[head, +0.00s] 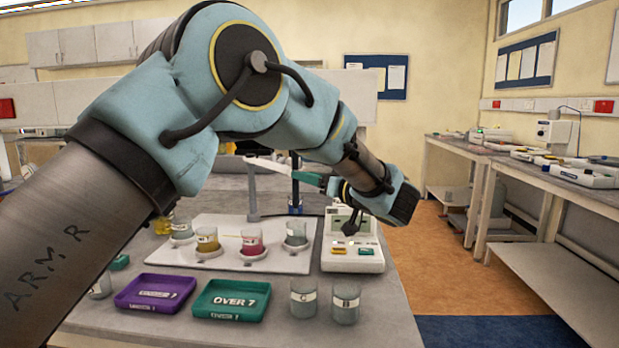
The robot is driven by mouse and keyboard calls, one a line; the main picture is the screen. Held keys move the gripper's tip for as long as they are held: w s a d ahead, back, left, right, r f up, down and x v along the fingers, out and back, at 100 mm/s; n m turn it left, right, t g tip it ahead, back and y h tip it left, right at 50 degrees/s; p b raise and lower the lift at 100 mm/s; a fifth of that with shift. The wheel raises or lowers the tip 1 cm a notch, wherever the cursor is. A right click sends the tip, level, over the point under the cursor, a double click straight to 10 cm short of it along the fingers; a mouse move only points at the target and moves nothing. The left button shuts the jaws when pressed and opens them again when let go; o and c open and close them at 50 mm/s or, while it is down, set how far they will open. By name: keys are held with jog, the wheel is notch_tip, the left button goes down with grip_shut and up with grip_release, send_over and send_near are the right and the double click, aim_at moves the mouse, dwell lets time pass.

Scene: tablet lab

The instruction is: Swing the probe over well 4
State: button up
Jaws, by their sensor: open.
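A white board (200,262) bears a row of small cups. The rightmost is a grey cup (296,234); left of it are a red cup (252,243), an amber cup (207,240) and a grey cup (181,229). I cannot read which is well 4. A thin grey post (252,195) stands behind the cups. A pale swing arm with a teal end (308,178) reaches right from its top; the probe tip is not clear. My gripper (334,187) is open beside that teal end, its fingers mostly hidden; I cannot tell whether they touch.
A white meter (352,250) stands right of the board. In front are a purple tray (153,293), a green tray (230,300) marked "OVER 7", and two grey beakers, C (303,298) and B (345,302). My arm crosses the left and hides part of the table.

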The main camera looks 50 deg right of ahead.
jog(key=b+v, duration=0.2)
jog(key=v, duration=0.8)
jog(key=shift+s, duration=0.35)
jog(key=shift+a, duration=0.1)
